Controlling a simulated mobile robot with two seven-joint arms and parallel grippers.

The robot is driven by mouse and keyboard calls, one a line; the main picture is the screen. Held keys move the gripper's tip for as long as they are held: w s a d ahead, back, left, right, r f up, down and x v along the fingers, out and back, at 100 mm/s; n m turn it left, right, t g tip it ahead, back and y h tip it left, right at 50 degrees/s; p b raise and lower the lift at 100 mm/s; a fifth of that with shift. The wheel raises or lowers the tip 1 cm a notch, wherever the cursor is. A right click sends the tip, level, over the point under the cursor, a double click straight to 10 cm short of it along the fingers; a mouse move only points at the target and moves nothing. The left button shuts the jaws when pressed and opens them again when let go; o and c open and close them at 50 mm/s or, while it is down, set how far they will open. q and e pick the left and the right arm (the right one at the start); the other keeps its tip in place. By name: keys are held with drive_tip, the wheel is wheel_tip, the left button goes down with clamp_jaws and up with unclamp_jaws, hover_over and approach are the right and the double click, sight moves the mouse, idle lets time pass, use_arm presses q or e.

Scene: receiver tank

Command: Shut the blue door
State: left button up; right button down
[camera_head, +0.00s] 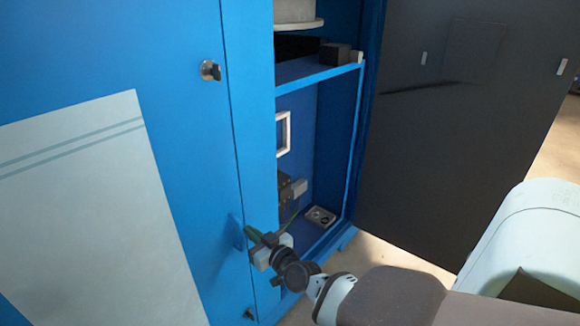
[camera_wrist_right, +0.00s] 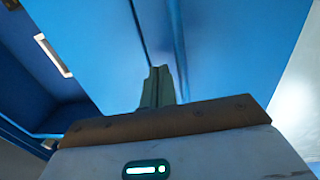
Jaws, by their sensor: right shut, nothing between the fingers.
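The blue door (camera_head: 180,150) fills the left of the head view, with a dark latch (camera_head: 210,71) near its right edge and a pale sheet on its face. A narrow vertical seam separates it from the blue strip to its right; I cannot tell if it is fully closed. A small blue tab (camera_head: 238,232) stands out near the seam. My right gripper (camera_head: 252,237) is shut and empty, its fingertips close beside this tab; contact cannot be judged. In the right wrist view the shut fingers (camera_wrist_right: 158,82) point at blue panels with a vertical seam. My left gripper is not in view.
Right of the strip, an open blue compartment (camera_head: 335,150) holds a shelf and small fittings. A dark grey panel (camera_head: 450,120) stands on its right. A second latch (camera_head: 250,313) sits low by the seam. Light floor (camera_head: 385,262) shows below the grey panel.

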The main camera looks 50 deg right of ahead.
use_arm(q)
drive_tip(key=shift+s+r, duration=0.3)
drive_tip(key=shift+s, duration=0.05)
use_arm(e)
drive_tip(key=s, duration=1.1)
drive_tip(key=shift+s+d, duration=0.15)
drive_tip(key=shift+s, duration=0.05)
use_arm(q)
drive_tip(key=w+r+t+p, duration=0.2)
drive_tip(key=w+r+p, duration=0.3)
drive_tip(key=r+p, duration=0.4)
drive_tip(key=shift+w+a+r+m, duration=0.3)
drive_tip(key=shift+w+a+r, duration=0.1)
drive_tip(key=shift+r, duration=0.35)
use_arm(e)
drive_tip(key=s+a+f+n+g+y, duration=0.1)
drive_tip(key=s+a+f+g, duration=0.1)
drive_tip(key=s+a, duration=0.4)
drive_tip(key=s+a+f+n+g+y, duration=0.1)
drive_tip(key=s+a+g, duration=0.3)
drive_tip(key=s, duration=1)
drive_tip(key=s+a+f+g+y, duration=0.1)
drive_tip(key=s+a+f+g, duration=0.2)
drive_tip(key=s+a, duration=0.7)
drive_tip(key=shift+s+f+n, duration=0.3)
drive_tip(key=shift+s+n, duration=0.1)
drive_tip(key=shift+s, duration=0.05)
